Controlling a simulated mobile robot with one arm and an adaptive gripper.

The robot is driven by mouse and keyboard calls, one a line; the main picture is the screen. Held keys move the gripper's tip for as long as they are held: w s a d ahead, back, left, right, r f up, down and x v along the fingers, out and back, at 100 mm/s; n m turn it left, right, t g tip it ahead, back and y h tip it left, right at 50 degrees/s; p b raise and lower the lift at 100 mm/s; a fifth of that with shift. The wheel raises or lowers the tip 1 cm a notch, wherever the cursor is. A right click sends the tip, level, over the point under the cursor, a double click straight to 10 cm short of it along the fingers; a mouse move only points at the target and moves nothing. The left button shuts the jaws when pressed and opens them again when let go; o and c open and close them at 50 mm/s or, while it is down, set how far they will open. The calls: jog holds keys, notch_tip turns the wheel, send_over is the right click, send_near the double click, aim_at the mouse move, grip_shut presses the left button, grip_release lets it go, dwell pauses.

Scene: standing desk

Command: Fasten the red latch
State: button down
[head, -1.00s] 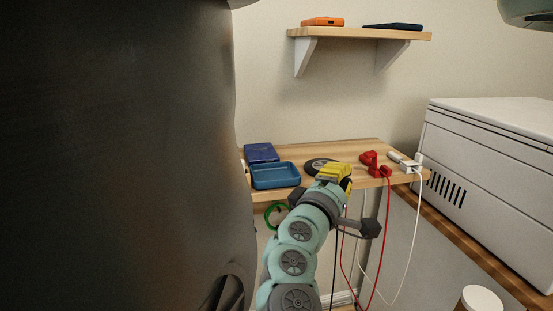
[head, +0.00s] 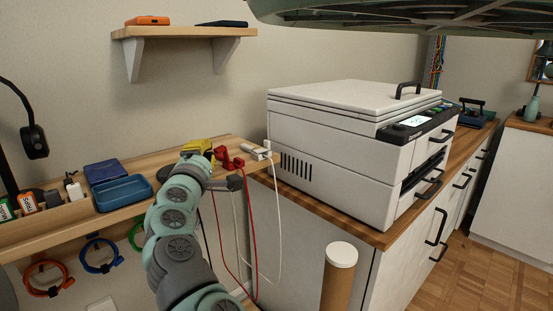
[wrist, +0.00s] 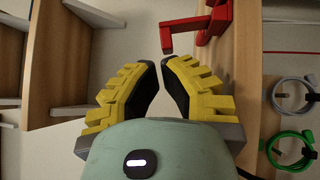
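A red fixture (head: 229,157), which I take to be the red latch, sits near the right end of the wooden desk. In the wrist view, a red bracket with an arm reaching left (wrist: 185,25) stands against a wooden surface, just beyond my fingertips. My gripper (head: 207,147), with yellow fingers and black pads, is just left of the red fixture in the head view. In the wrist view my gripper (wrist: 160,66) has a narrow gap between its fingertips, with nothing between them. It appears apart from the red bracket. The latch's exact state cannot be told.
A blue tray (head: 122,192) lies on the desk (head: 70,231). White plugs (head: 258,153) sit right of the red fixture. A red cable (head: 214,232) and a white cable hang below. A large white machine (head: 330,165) stands right. Cable rings (head: 46,278) hang under the desk.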

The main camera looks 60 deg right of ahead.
jog(key=shift+r+p, duration=0.1)
jog(key=shift+p, duration=0.2)
jog(key=shift+r+p, duration=0.15)
jog(key=shift+p, duration=0.25)
jog(key=shift+d+p, duration=0.1)
jog(key=shift+p, duration=0.2)
